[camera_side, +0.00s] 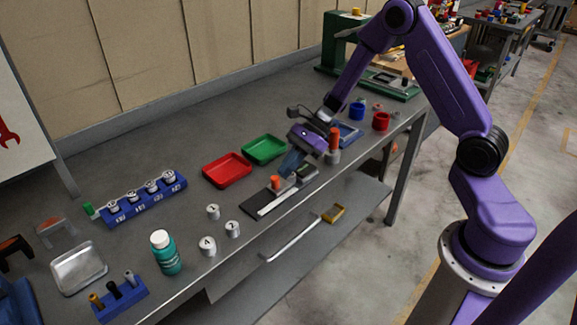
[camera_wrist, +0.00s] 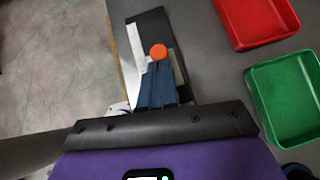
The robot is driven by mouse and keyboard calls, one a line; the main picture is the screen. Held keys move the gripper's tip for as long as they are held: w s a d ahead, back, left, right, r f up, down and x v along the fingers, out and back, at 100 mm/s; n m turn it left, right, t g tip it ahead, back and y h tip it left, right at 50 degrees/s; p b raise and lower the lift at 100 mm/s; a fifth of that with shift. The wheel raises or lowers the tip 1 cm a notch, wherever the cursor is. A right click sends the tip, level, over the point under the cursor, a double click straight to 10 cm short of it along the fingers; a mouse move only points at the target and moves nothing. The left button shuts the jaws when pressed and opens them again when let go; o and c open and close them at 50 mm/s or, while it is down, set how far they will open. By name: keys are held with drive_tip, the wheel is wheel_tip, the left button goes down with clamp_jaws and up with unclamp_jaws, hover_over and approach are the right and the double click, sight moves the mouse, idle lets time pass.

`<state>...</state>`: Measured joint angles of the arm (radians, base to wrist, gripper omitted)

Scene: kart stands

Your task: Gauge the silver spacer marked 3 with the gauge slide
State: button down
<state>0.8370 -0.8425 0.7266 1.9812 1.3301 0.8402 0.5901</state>
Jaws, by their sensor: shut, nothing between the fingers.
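The gauge slide (camera_side: 256,206) is a dark plate with a pale metal strip and an upright orange knob (camera_side: 275,183). In the wrist view its dark plate (camera_wrist: 152,24) runs up from the fingertips, with the orange knob (camera_wrist: 158,51) right in front of them. My gripper (camera_side: 284,174) is shut and empty, its blue fingers (camera_wrist: 158,68) low beside the knob; I cannot tell whether they touch it. Three loose silver spacers stand left of the gauge: one (camera_side: 213,211), another (camera_side: 232,228), and one that seems marked 4 (camera_side: 207,246). I cannot make out a 3 on any.
A red tray (camera_side: 227,184) and green tray (camera_side: 264,163) lie behind the gauge. A blue rack (camera_side: 147,208) holds several silver pieces. A teal bottle (camera_side: 165,257) stands front left. An orange-topped post (camera_side: 334,140) stands right of my gripper. The bench's front edge is close to the gauge.

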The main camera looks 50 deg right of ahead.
sight(277, 179)
drive_tip(key=shift+a, duration=2.1)
drive_tip(key=d, duration=0.4)
drive_tip(key=shift+s+d+r, duration=0.2)
drive_tip(key=shift+s+d, duration=0.1)
drive_tip(key=shift+d, duration=0.1)
drive_tip(key=v, duration=0.9)
drive_tip(key=shift+s+r, duration=0.1)
drive_tip(key=shift+s, duration=0.05)
